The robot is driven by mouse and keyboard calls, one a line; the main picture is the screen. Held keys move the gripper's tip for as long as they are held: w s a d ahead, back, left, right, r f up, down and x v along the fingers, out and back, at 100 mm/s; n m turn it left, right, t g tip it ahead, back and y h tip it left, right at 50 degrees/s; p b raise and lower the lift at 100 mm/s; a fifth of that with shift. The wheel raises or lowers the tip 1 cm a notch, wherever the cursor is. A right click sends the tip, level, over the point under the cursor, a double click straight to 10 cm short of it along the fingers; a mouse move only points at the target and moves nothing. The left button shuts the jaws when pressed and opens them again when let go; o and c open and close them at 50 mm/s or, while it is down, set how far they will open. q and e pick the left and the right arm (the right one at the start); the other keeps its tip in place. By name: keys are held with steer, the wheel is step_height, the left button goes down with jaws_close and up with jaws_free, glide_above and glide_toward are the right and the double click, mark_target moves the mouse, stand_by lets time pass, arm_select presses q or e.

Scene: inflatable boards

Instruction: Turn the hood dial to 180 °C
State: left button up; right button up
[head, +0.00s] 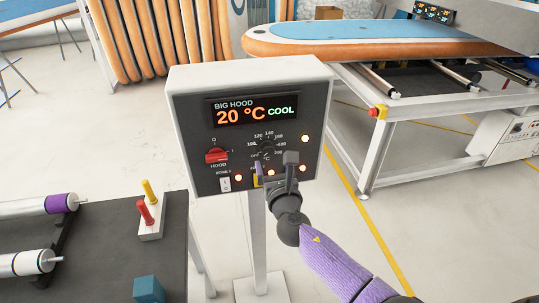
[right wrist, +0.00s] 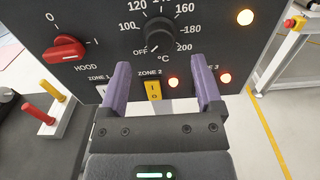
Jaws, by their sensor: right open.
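The hood control box stands upright on a post, its dark panel (head: 190,120) facing me. Its display (head: 254,110) reads BIG HOOD, 20 °C, COOL. The black hood dial (right wrist: 159,34) sits inside a scale from OFF through 100 to 200; its pointer seems to be toward OFF at the lower left, though it is hard to read. The dial is partly visible in the head view (head: 266,146). My right gripper (right wrist: 160,66) is open and empty, its purple fingers just below the dial, one toward each side, apart from the knob. My left gripper is out of view.
The red HOOD switch (right wrist: 63,48) is left of the dial. The yellow ZONE 2 switch (right wrist: 153,90) lies between my fingers, with lit orange lamps nearby. A dark table (head: 110,220) with rollers stands left; a framed bench with a board (head: 370,38) stands right.

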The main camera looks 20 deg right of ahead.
mark_target(268, 152)
steer(key=x, duration=0.1)
steer(key=b+x, duration=0.1)
steer(key=x, duration=0.1)
steer(key=shift+w+f, duration=0.2)
steer(key=shift+w, duration=0.1)
steer(key=shift+w+d+r, duration=0.15)
steer(key=shift+w+d, duration=0.05)
steer(key=shift+w, duration=0.35)
jaws_close()
